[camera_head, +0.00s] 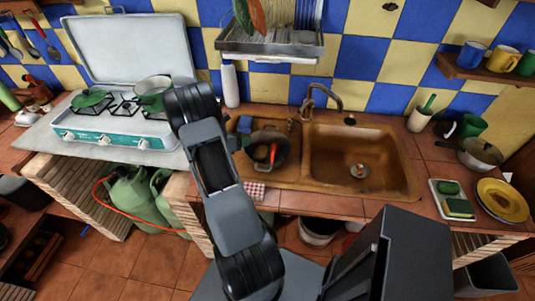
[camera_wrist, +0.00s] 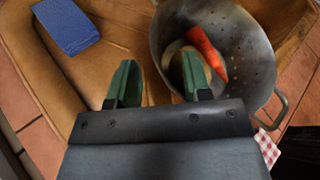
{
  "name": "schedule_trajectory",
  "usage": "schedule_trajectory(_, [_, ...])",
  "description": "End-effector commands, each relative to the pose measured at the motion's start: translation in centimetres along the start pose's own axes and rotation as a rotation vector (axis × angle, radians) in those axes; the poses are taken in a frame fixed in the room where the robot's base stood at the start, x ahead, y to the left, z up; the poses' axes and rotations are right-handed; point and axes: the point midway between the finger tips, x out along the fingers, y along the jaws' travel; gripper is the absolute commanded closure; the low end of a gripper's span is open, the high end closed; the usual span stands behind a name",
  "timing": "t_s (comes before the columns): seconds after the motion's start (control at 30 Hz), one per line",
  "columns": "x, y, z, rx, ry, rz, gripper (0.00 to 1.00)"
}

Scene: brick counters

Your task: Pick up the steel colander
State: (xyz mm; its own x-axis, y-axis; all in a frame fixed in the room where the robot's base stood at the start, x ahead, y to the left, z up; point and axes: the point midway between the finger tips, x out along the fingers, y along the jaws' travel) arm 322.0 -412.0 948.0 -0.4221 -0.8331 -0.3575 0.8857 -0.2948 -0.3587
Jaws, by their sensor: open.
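The steel colander (camera_wrist: 247,55) is a perforated grey bowl with a side handle, in the upper right of the wrist view. It holds an orange-red item (camera_wrist: 207,54) and something pale and curved. In the head view the colander (camera_head: 279,158) sits in the left part of the brown sink unit, partly behind my arm. My gripper (camera_wrist: 157,82) is open, with green fingertips apart. The left fingertip is left of the colander and the right one overlaps its near-left rim in the picture. I cannot tell whether it touches.
A blue sponge (camera_wrist: 66,26) lies left of the colander. A red-checked cloth (camera_head: 255,190) hangs at the front edge. A stove (camera_head: 125,128) stands left; a dish rack (camera_head: 270,45) hangs above.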

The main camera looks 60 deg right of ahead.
Motion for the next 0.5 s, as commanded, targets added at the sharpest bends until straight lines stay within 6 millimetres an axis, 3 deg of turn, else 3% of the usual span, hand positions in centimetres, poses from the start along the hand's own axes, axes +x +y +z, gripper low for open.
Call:
schedule_trajectory(0.2, [2.3, -0.1, 0.1, 0.0, 0.001, -0.001, 0.55])
schedule_trajectory(0.5, [2.7, 0.0, 0.0, 0.001, -0.001, 0.001, 0.55])
